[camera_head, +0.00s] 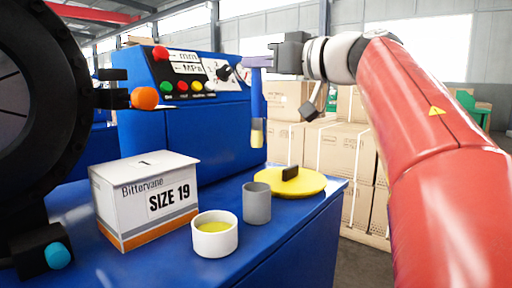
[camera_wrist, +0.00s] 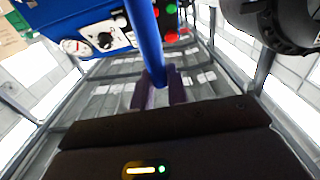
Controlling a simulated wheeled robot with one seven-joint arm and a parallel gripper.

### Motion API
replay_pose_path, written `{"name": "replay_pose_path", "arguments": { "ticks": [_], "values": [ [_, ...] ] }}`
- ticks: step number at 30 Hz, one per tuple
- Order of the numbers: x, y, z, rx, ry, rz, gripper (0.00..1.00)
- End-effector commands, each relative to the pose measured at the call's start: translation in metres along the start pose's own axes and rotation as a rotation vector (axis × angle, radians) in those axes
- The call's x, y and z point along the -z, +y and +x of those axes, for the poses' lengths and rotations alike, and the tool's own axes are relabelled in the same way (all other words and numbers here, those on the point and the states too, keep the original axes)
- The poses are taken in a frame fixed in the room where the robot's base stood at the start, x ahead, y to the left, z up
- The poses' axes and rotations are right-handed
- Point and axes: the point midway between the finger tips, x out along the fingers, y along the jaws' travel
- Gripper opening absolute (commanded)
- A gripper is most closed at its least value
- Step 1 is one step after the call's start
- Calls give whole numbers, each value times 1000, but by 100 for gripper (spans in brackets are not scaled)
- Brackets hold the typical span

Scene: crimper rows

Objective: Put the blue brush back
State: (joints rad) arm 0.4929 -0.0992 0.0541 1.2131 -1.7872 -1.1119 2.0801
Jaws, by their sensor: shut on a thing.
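The blue brush (camera_head: 257,98) hangs upright, bristles down, in my gripper (camera_head: 259,63), which is shut on the upper end of its handle. Its pale yellow bristle end (camera_head: 257,133) hangs in the air above the table's back area. In the wrist view the blue handle (camera_wrist: 147,35) runs up from between the dark fingers of my gripper (camera_wrist: 157,90). Below the brush on the blue table stand a grey cup (camera_head: 257,204), with nothing seen standing in it, and a white pot (camera_head: 214,240) with yellow contents.
A yellow round lid (camera_head: 310,184) with a dark handle lies behind the grey cup. A white SIZE 19 box (camera_head: 120,207) stands left. A large black machine head (camera_head: 35,110) and a blue control panel (camera_head: 180,75) border the space. Cardboard boxes (camera_head: 340,152) are stacked behind.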

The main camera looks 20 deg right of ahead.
Motion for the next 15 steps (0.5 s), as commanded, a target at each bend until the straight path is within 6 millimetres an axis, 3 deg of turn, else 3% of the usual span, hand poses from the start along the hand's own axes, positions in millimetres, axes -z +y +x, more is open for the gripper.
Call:
{"name": "replay_pose_path", "arguments": {
  "ticks": [9, 15],
  "values": [
    [-80, 0, -2, -2, -2, 6, 0],
    [-111, 1, -2, -1, 0, 2, 0]
  ]
}}
